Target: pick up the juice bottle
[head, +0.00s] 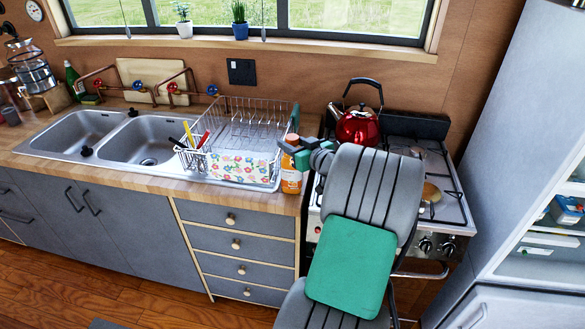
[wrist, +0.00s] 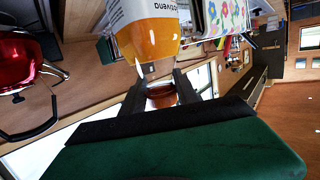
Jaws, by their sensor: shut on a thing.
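The juice bottle (head: 290,187) is orange with a pale label and stands at the right front corner of the wooden counter, beside the dish rack. My gripper (head: 296,158) reaches it from the stove side and is shut on it. In the wrist view the bottle (wrist: 150,40) shows large, with orange juice and a white label with dark print. The dark fingers of my gripper (wrist: 160,92) close around its narrower end. Part of the bottle is hidden by the gripper in the head view. I cannot tell whether its base touches the counter.
A wire dish rack (head: 250,112) with a flowered cloth (head: 238,168) is just left of the bottle. A red kettle (head: 357,127) stands on the stove (head: 440,160) to the right. The double sink (head: 140,140) is farther left. A fridge (head: 530,150) stands at far right.

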